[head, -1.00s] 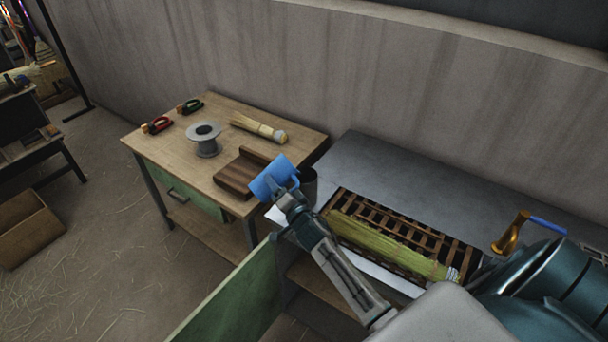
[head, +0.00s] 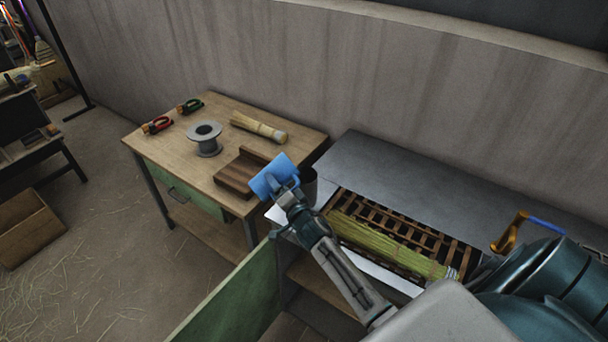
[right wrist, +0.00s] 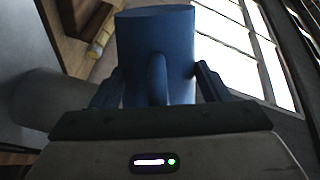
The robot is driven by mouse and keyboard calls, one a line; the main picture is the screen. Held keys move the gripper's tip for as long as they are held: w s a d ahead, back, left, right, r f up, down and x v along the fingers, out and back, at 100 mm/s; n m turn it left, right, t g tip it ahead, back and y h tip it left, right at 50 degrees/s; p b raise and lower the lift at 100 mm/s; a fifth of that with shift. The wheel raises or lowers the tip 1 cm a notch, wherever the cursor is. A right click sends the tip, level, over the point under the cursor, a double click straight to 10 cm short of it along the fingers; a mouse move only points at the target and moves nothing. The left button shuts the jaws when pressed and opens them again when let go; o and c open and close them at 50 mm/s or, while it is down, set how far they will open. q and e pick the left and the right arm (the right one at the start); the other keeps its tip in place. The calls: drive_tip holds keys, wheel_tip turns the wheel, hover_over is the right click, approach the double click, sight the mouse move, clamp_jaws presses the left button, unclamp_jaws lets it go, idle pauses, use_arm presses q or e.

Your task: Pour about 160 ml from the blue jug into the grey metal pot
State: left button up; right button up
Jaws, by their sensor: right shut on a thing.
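The blue jug (head: 270,177) is tilted in the head view, over the gap between the wooden table and the grey bench. My right gripper (head: 288,197) is shut on it; in the right wrist view the jug (right wrist: 155,55) stands between the two fingers (right wrist: 157,85), with its handle toward me. The grey metal pot (head: 308,186) is just right of the jug, at the bench's left end, partly hidden by jug and gripper. A blurred grey round shape at the left of the right wrist view may be the pot. No liquid is visible. My left gripper is out of view.
The wooden table (head: 225,118) holds a wire spool (head: 205,140), a brown wooden block (head: 236,181), a straw bundle (head: 258,128) and two pliers. The grey bench (head: 400,165) has a slatted recess with a green bundle (head: 385,243). A brass crank (head: 508,233) stands at right.

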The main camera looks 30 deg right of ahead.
drive_tip(key=shift+r+m+p, duration=0.35)
drive_tip(key=shift+r+m, duration=0.1)
drive_tip(key=shift+m, duration=0.05)
idle(1.0)
drive_tip(key=f+n+b, duration=0.1)
drive_tip(key=n, duration=0.1)
drive_tip(key=f+n+b, duration=0.1)
drive_tip(key=n, duration=0.1)
drive_tip(key=shift+d+n, duration=0.1)
drive_tip(key=shift+n, duration=0.2)
drive_tip(key=shift+f+n+b, duration=0.5)
drive_tip(key=shift+b, duration=0.05)
drive_tip(key=shift+f+n, duration=0.1)
drive_tip(key=shift+n, duration=0.2)
drive_tip(key=shift+f, duration=0.1)
idle(1.0)
